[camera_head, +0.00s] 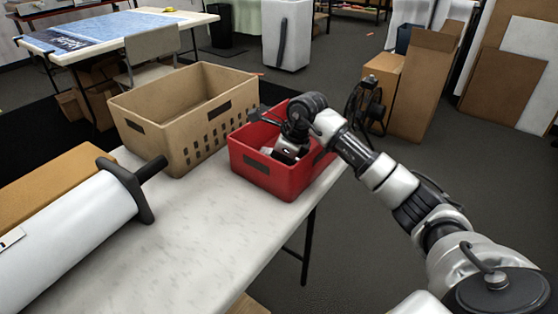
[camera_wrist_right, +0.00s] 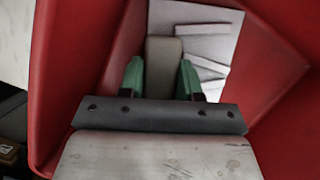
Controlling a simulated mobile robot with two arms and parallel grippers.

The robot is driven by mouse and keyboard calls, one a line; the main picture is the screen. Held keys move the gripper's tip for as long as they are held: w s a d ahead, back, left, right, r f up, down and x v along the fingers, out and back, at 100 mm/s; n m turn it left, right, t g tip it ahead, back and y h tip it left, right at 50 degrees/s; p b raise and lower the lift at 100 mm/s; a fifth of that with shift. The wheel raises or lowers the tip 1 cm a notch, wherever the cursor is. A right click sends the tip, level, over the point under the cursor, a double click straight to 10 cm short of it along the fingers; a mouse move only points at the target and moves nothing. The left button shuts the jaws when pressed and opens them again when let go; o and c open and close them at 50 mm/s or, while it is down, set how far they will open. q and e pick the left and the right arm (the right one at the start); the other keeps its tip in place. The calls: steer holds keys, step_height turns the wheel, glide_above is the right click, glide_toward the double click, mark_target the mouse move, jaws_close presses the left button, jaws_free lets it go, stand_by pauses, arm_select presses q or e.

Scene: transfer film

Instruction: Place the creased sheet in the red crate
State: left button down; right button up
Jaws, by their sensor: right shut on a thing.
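The red crate (camera_head: 270,178) stands at the right edge of the pale table. My right gripper (camera_head: 287,153) reaches down into it from the right. In the right wrist view, the green fingers (camera_wrist_right: 162,80) point into the crate, between its red walls (camera_wrist_right: 80,70). The creased sheet (camera_wrist_right: 205,48), white with fold lines, lies beyond and around the fingertips inside the crate. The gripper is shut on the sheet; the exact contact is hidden. A grey block shows between the fingers; I cannot tell what it is. My left gripper is not in view.
A tan crate (camera_head: 180,135) with slotted sides stands left of the red crate. A white roller (camera_head: 65,235) with a black end and handle lies at the front left. The tabletop (camera_head: 215,225) in front of the crates is clear. Cardboard boxes (camera_head: 410,90) stand on the floor behind.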

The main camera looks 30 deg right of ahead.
steer(key=o, duration=0.9)
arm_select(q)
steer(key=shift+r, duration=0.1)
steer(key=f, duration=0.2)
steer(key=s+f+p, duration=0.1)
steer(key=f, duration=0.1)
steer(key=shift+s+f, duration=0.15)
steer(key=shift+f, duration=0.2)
arm_select(e)
steer(key=v, duration=1.2)
steer(key=shift+a+r, duration=0.1)
steer(key=shift+r, duration=0.05)
